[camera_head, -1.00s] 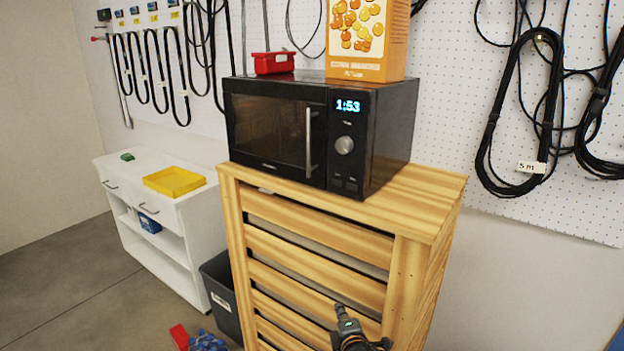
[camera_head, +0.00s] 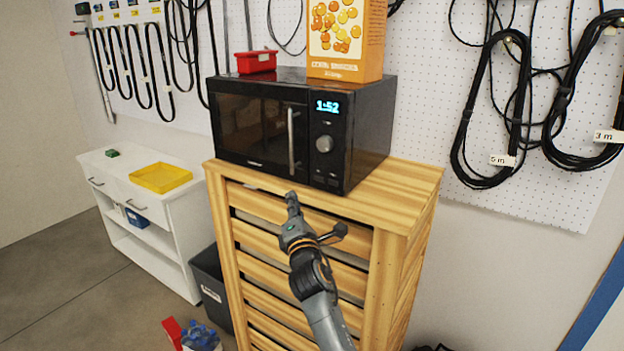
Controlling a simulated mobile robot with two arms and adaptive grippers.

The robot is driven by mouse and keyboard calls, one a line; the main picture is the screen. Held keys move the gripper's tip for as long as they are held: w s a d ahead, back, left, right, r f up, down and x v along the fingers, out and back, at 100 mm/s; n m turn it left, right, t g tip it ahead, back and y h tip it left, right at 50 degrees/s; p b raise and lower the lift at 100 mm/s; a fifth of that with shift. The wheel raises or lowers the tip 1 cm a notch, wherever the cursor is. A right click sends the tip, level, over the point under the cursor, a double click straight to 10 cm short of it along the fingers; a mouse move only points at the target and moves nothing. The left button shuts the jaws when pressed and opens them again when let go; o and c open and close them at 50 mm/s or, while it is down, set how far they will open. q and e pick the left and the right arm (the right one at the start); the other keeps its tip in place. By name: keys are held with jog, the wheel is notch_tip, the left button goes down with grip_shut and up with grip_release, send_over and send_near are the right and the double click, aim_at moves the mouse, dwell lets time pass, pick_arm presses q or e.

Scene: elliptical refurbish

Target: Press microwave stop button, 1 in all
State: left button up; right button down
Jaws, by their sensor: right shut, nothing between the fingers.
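The black microwave (camera_head: 262,125) stands on top of the slatted wooden cabinet, with its door shut. Its display (camera_head: 328,106) glows and reads 1:52. Below the display is a round silver knob (camera_head: 324,144), and small dark buttons (camera_head: 326,180) sit at the bottom of the panel, too small to read. My right gripper (camera_head: 292,197) is shut and empty. It points up in front of the cabinet, just below the microwave's front edge and left of the buttons, and appears apart from them. My left gripper is out of view.
An orange box (camera_head: 346,38) and a red bin (camera_head: 256,62) stand on the microwave. The wooden cabinet (camera_head: 408,190) has slatted drawers. At left are a white cabinet (camera_head: 180,225) with a yellow tray (camera_head: 160,178) and a dark bin (camera_head: 208,285). Cables hang on the wall.

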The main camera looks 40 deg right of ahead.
aim_at(319, 179)
jog(key=shift+d, duration=0.1)
jog(key=shift+w+d, duration=0.6)
jog(key=shift+d, duration=0.75)
jog(key=shift+w+d, duration=0.55)
jog(key=shift+d, duration=0.75)
jog(key=shift+w+d, duration=0.6)
jog(key=shift+d, duration=0.75)
jog(key=shift+w+d, duration=0.15)
jog(key=shift+d, duration=0.25)
jog(key=shift+w+d+b, duration=0.1)
jog(key=shift+d+b, duration=0.2)
jog(key=shift+b, duration=0.05)
jog(key=shift+a, duration=0.1)
jog(key=shift+s+a, duration=0.35)
jog(key=shift+a, duration=0.25)
